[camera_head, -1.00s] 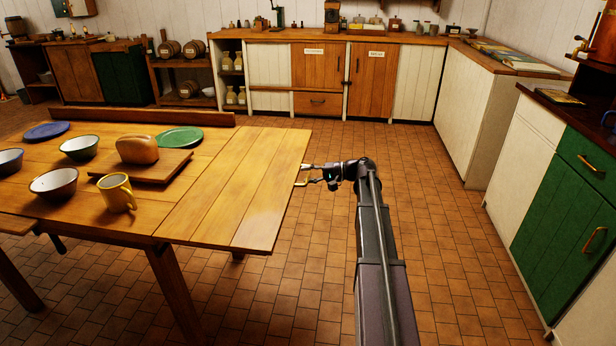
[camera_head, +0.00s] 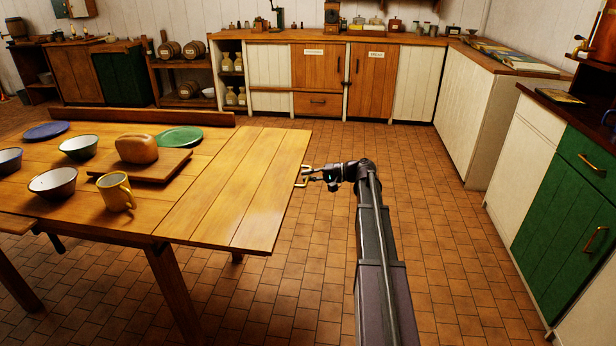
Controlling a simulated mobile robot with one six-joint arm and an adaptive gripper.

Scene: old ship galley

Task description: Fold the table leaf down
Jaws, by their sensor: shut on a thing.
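The table leaf (camera_head: 238,195) is the plain wooden right-hand section of the table (camera_head: 75,205). It lies level with the tabletop, and its surface is bare. A small brass handle (camera_head: 301,184) sticks out from its right edge. My gripper (camera_head: 308,175) reaches this edge from the right and is shut on the handle. The fingertips are small in this view, and the leaf's underside is hidden.
Bowls, a yellow mug (camera_head: 117,191), a bread loaf on a board (camera_head: 160,170), a green plate (camera_head: 181,136) and a blue plate (camera_head: 46,131) stand left of the leaf. Tiled floor is clear to the right, before the cabinets (camera_head: 418,85).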

